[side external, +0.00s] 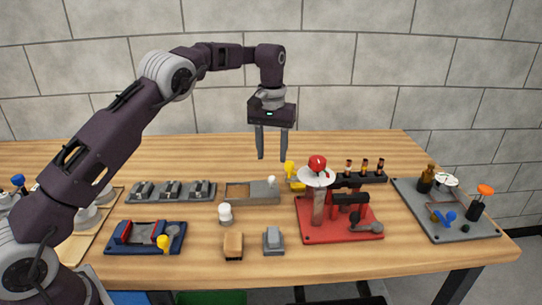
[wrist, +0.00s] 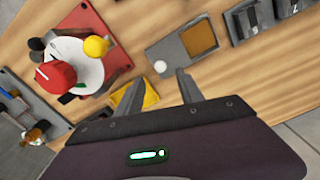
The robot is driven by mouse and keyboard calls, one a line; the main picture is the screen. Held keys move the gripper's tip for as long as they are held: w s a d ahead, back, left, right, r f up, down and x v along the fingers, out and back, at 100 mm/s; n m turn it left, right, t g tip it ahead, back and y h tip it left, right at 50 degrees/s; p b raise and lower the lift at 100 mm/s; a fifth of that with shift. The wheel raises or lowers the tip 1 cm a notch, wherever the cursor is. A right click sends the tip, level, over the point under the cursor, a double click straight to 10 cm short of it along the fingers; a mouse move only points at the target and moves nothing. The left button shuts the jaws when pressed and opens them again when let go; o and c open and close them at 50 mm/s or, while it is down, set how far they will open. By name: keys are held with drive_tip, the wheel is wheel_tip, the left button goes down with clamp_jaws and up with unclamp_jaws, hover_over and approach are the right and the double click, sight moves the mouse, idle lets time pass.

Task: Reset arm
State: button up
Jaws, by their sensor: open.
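My gripper (side external: 271,143) hangs pointing down above the back middle of the table, with its two fingers apart and nothing between them. In the wrist view its fingers (wrist: 160,92) are spread over bare wood between a yellow piece (wrist: 150,95) and a grey tray (wrist: 165,55). The arm is raised and bent, and the fingertips look clear of the table and of everything on it. No copper tube can be made out for certain in either view.
A red base (side external: 340,232) with a white dish (side external: 316,178) and red knob (side external: 317,162) stands right of centre. A grey board (side external: 455,228) with small parts is at the far right. A blue fixture (side external: 145,238) and several grey blocks (side external: 171,190) are at left. The front edge is mostly clear.

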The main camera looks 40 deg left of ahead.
drive_tip(key=s+d+r+m+t, duration=0.2)
drive_tip(key=s+d+r+t, duration=0.1)
drive_tip(key=s+r, duration=1.35)
drive_tip(key=s+d+f+m+t, duration=0.1)
drive_tip(key=s+f, duration=0.2)
drive_tip(key=s, duration=0.8)
drive_tip(key=s+d+f+m+t, duration=0.1)
drive_tip(key=s+d+f+m, duration=0.1)
drive_tip(key=s, duration=0.9)
drive_tip(key=shift+s+f+t, duration=0.3)
drive_tip(key=shift+f, duration=0.15)
